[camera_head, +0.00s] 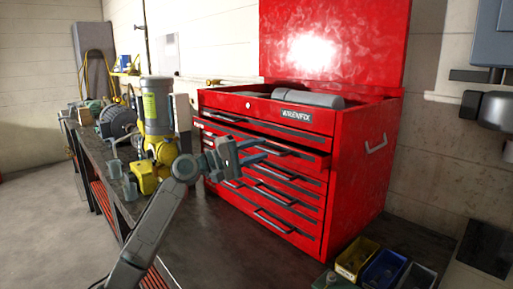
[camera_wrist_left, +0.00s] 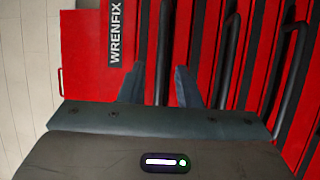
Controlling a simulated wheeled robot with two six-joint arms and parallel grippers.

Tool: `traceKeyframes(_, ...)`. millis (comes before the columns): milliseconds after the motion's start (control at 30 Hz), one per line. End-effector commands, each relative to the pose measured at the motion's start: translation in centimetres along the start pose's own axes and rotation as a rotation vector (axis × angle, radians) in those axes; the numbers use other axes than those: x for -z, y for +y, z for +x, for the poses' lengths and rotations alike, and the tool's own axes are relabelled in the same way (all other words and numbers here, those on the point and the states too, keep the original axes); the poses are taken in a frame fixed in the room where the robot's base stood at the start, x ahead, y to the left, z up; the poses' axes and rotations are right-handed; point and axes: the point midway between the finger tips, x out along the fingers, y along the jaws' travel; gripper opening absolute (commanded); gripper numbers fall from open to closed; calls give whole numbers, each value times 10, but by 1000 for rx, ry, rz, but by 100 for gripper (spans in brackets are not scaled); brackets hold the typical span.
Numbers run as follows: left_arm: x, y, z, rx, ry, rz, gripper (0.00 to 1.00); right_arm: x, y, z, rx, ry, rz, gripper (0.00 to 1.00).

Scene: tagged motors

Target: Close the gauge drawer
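A red tool chest (camera_head: 355,150) stands against the wall, with several drawers on its front. An upper drawer (camera_head: 310,155), just below the WRENFIX panel, stands out past the drawers under it; I cannot read a label naming it the gauge drawer. My left gripper (camera_head: 262,149) is in front of this drawer near its handle, fingers apart and pointing at the chest. In the left wrist view, the left gripper (camera_wrist_left: 158,88) shows its two fingers apart, with a dark drawer handle (camera_wrist_left: 163,50) between or just beyond them; contact is unclear. My right gripper is out of view.
A dark workbench (camera_head: 105,170) at the left holds a yellow machine with a grey-green cylinder (camera_head: 156,105) and a motor (camera_head: 116,121), close beside my left arm. Small yellow (camera_head: 356,258) and blue (camera_head: 384,270) bins sit at the lower right. The chest's lid (camera_head: 335,40) is raised.

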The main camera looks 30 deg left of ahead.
Motion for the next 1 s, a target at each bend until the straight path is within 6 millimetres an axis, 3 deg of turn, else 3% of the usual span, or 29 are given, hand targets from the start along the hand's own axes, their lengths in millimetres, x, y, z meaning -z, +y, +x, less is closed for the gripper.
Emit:
traceKeyframes(267,0,0,1,0,0,0,29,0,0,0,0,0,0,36)
traceKeyframes(400,0,0,0,0,0,0,1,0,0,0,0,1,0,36)
traceKeyframes(433,0,0,0,0,0,0,0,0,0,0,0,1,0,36)
traceKeyframes(667,1,0,2,0,0,-1,0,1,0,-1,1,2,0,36)
traceKeyframes(1000,16,-7,37,-1,1,-1,0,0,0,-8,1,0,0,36)
